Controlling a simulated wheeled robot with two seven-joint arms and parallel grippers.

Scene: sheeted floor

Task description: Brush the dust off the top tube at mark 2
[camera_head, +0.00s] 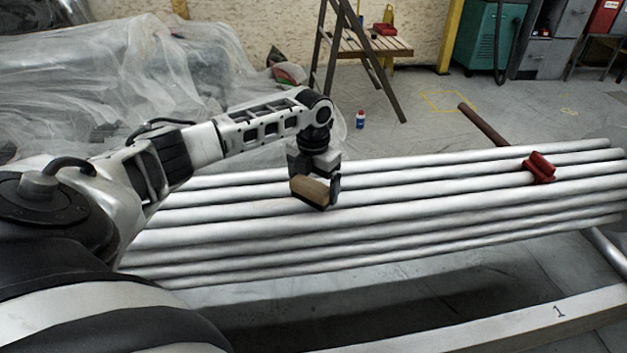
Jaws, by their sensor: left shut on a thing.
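A bundle of several pale metal tubes (430,196) runs across the view from left to right. My left gripper (326,176) is over the upper tubes near the middle, pointing down. It is shut on a brush with a wooden block (309,188) and a dark underside. The brush is at or just above the tubes; I cannot tell whether it touches. It hides the tube surface under it. I cannot make out a mark 2 or clear dust on the tubes. My right gripper is not in view.
A red clamp (539,168) sits on the tubes at the right. A beam marked 1 (500,325) lies in front. A brown bar (482,124) sticks out behind. Plastic sheeting (130,75) covers a heap at the left. A wooden stepladder (362,52) and small bottle (360,119) stand behind.

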